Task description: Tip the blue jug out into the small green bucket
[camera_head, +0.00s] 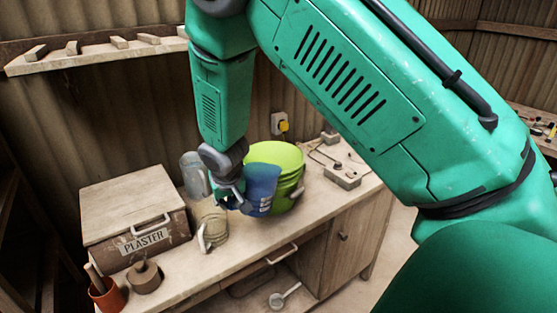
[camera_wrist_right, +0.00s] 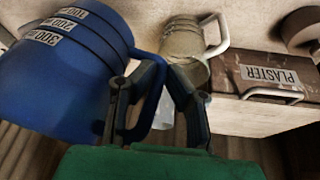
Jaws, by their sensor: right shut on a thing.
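The blue jug (camera_head: 262,188) is in front of the light green bucket (camera_head: 290,158) on the bench and covers part of it in the head view. My right gripper (camera_head: 230,196) is shut on the jug's handle, at the jug's left side. In the right wrist view the jug (camera_wrist_right: 60,75) fills the left, with measure labels, and its handle runs between the fingers of my right gripper (camera_wrist_right: 163,70). The jug looks close to upright. I cannot tell whether it touches the bench or what it holds. The bucket is out of the wrist view. My left gripper is not in view.
A plaster box (camera_head: 135,205) is further left, with an orange pot (camera_head: 107,295) in front. A small device (camera_head: 342,174) lies right of the bucket.

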